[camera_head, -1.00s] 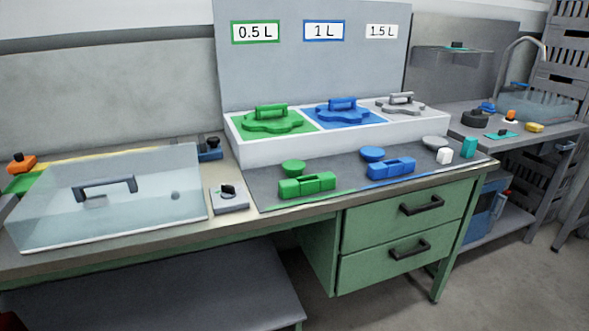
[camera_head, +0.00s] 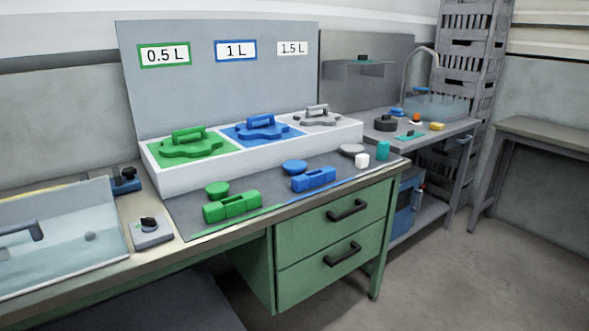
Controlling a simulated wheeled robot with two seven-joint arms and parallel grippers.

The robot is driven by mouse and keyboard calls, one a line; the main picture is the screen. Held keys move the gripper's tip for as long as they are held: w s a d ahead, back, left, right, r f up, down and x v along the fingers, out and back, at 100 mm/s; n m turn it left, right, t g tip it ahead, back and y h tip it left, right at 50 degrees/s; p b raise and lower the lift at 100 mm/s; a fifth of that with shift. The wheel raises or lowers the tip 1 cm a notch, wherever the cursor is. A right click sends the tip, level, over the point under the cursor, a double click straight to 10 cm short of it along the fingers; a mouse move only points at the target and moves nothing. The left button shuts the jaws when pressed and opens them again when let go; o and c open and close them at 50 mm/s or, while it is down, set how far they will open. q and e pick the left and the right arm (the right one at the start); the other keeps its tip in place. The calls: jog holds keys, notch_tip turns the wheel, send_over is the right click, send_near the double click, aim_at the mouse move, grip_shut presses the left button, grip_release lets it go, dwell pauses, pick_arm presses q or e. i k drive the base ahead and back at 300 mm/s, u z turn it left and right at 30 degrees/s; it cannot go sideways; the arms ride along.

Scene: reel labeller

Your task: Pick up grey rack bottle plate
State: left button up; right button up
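The grey rack bottle plate (camera_head: 317,119) lies in the right section of the white rack (camera_head: 255,160), under the 1.5 L label (camera_head: 293,48). It is a flat grey lobed plate with a raised handle on top. A blue plate (camera_head: 262,129) sits left of it under the 1 L label, and a green plate (camera_head: 190,145) sits at the far left under the 0.5 L label. Neither of my grippers shows in the head view.
On the bench in front of the rack are green and blue blocks (camera_head: 232,207) (camera_head: 313,179), round pieces, a white piece (camera_head: 362,161) and a teal cylinder (camera_head: 383,150). A clear box (camera_head: 60,235) and a switch box (camera_head: 150,231) stand at left. Floor at right is open.

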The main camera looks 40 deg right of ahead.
aim_at(351, 150)
jog(key=z, duration=1.35)
